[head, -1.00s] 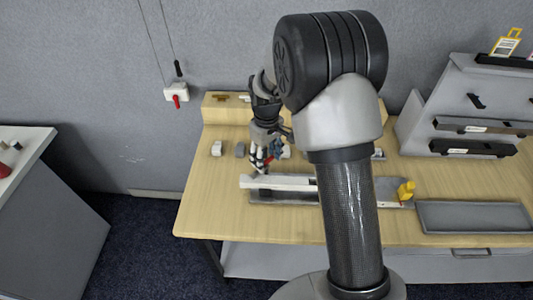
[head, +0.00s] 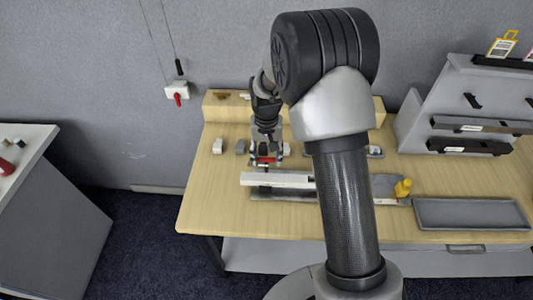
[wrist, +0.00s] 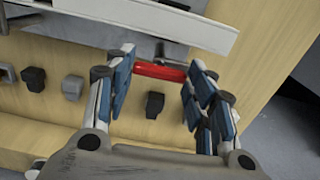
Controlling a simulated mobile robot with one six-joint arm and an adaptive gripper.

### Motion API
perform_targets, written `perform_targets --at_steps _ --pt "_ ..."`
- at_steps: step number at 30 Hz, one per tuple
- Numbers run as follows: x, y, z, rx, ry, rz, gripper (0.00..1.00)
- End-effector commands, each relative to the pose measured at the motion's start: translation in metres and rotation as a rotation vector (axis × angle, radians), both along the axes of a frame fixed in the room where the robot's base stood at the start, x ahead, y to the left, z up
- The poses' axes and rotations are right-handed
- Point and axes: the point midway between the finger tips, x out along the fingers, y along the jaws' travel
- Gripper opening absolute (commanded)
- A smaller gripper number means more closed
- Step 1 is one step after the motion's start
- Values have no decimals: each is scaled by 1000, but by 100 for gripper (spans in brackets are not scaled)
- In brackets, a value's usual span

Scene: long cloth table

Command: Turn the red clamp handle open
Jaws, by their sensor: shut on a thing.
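The red clamp handle (wrist: 160,71) is a short red bar beside the long pale rail in the wrist view. It also shows as a small red patch in the head view (head: 266,160). In the head view my gripper (head: 267,158) points down just behind the rail's left part. The clamp's metal body (wrist: 171,52) is only partly visible between the handle and the rail.
The pale rail (head: 277,180) lies along the wooden table (head: 215,200). Several small blocks, including a white one (head: 218,146), stand left of my gripper. A yellow piece (head: 403,188) and a grey tray (head: 472,214) are at right. A red wall switch (head: 178,98) is far left.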

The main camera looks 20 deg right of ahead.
Motion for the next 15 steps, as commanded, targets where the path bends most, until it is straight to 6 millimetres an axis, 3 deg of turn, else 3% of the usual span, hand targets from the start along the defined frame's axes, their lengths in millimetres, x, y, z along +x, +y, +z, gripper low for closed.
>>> perform_targets --at_steps 15 --pt "0 0 0 0 -1 -52 26"
